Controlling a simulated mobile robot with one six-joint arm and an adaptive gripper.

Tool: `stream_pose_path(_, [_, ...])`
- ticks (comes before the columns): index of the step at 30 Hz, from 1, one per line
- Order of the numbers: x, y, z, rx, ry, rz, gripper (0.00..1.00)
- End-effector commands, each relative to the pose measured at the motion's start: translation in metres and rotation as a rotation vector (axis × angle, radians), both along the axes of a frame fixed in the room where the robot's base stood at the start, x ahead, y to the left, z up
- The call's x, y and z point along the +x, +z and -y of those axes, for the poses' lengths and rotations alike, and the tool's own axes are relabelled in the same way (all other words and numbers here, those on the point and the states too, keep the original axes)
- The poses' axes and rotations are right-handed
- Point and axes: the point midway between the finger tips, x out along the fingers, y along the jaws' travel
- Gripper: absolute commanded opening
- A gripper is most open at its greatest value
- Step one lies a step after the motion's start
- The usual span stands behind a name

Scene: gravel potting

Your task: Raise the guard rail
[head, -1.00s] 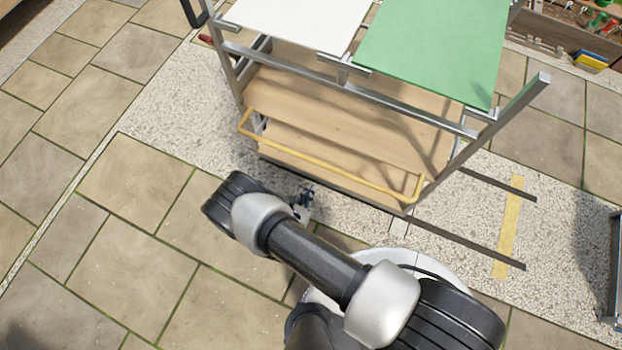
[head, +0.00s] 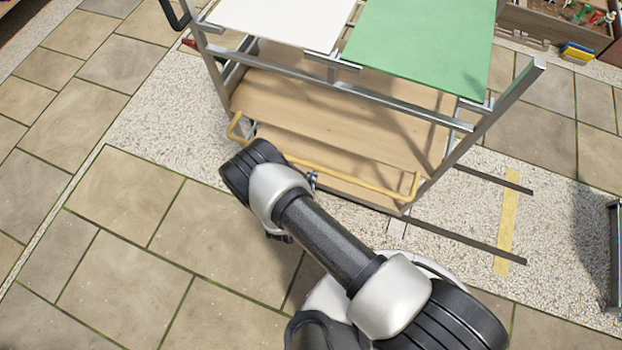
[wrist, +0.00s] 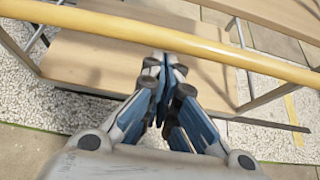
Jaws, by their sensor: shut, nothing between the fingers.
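The guard rail is a yellow bar (head: 350,180) along the front of the wooden lower shelf of a metal-framed cart. It sits low, near shelf height, with bent ends. In the wrist view the rail (wrist: 215,55) runs across the upper part, just beyond my gripper's fingertips. My gripper (wrist: 163,62) is shut and empty, with its blue-grey fingers together. The tips appear close to the rail; I cannot tell whether they touch it. In the head view my arm hides most of the gripper and part of the rail.
The cart's upper level carries a white panel (head: 285,20) and a green panel (head: 420,45) above the wooden shelf (head: 330,110). A slanted metal post (head: 490,115) stands at its right. Dark strips and a yellow floor strip (head: 508,220) lie right. Paving at left is clear.

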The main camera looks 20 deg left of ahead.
Motion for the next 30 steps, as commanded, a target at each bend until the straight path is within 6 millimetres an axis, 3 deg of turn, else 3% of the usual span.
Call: stream_pose_path(30, [-0.001,0.023,-0.009,0.022,0.000,-0.266,0.00])
